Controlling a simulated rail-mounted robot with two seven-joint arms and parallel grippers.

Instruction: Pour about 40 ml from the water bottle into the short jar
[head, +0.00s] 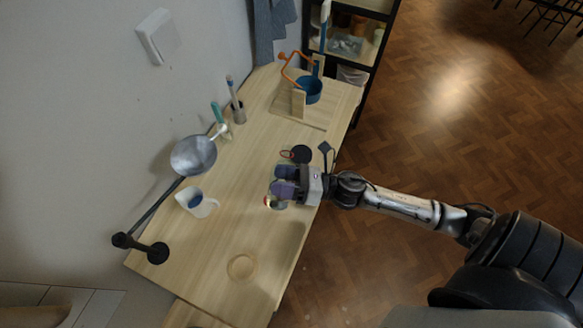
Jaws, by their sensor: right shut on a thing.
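My right gripper (279,181) reaches in from the right over the table's right side. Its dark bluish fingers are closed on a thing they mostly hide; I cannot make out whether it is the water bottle. A small, clear-looking vessel (273,203) with a reddish and yellowish tint shows just below the fingers, partly covered. I cannot tell if it is the short jar or part of the held thing. My left gripper is out of view.
The wooden table (215,245) has a round ring (242,267) near the front. A blue pot (308,89) sits at the back. A black disc (301,154) lies behind the gripper.

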